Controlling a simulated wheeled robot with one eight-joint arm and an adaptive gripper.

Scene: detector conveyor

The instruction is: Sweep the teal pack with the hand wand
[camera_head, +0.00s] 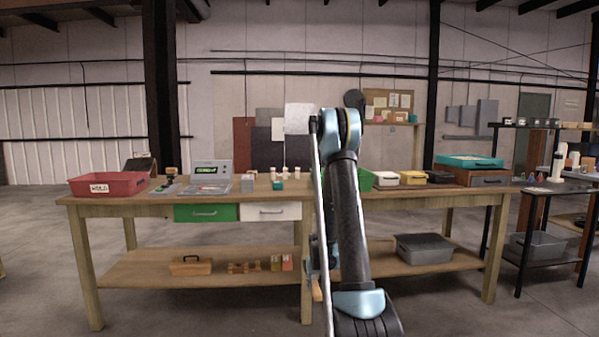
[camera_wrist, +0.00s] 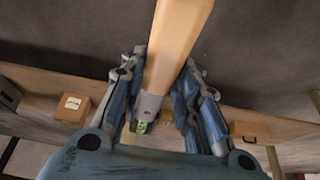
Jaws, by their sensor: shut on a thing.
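My gripper (camera_wrist: 163,62) is shut on a long tan bar, which looks like the hand wand (camera_wrist: 178,35). The bar runs from the top edge down between the fingers to a grey end with a small green patch. In the head view my arm hides most of the gripper; a small orange piece of the wand (camera_head: 317,290) shows low beside the arm, in front of the workbench. I cannot pick out the teal pack for sure. Small teal-based pieces (camera_head: 277,185) stand on the bench, and a teal tray (camera_head: 470,160) stands at its right end.
The workbench (camera_head: 140,207) carries a red bin (camera_head: 108,184), a grey device with a green screen (camera_head: 212,170) and several small containers. Its lower shelf (camera_head: 150,270) holds a wooden toolbox (camera_head: 190,265) and a grey bin (camera_head: 424,248). A dark side table stands right. Floor in front is clear.

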